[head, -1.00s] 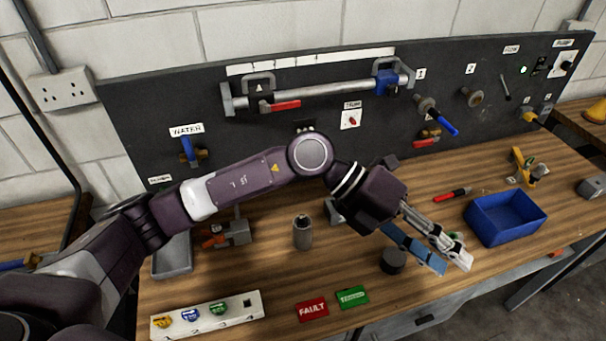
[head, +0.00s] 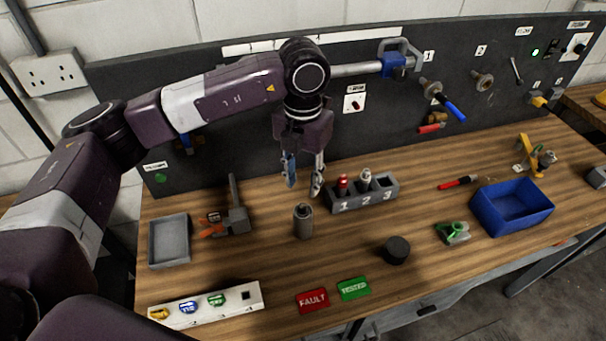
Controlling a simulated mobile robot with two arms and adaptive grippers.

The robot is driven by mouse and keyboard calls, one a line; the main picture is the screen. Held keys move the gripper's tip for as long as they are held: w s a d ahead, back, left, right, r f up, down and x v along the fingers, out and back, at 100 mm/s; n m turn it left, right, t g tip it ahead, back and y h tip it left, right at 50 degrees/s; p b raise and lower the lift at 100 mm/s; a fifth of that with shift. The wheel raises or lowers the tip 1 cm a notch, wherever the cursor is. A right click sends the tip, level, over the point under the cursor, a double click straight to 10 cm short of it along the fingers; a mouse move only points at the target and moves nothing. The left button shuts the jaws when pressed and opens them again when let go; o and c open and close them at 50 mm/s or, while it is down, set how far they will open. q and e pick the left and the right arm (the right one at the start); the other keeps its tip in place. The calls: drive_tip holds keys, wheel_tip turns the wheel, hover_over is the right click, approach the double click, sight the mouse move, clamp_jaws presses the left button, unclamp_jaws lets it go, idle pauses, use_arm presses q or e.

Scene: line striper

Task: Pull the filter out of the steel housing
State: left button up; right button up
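The steel housing (head: 303,224) is a small grey upright cylinder on the wooden bench, left of the numbered block. A small darker piece shows at its top; I take it to be the filter's end, but it is too small to be sure. The rest of the filter is hidden inside. My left gripper (head: 303,190) points down just above the housing. Its two fingers are apart, with nothing seen between them, and it does not appear to touch the housing. My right gripper is not in view.
A grey numbered block (head: 362,197) stands close right of the gripper. A black round cap (head: 396,250), a blue bin (head: 511,210), a grey tray (head: 170,241) and a clamp-like tool (head: 236,217) lie around. The bench just in front of the housing is clear.

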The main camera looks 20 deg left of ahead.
sight(303, 206)
use_arm(q)
wheel_tip(303, 206, down, 7)
drive_tip(key=b, duration=0.4)
drive_tip(key=shift+r, duration=0.1)
drive_tip(key=shift+f+b, duration=0.6)
drive_tip(key=shift+c, duration=0.7)
clamp_jaws()
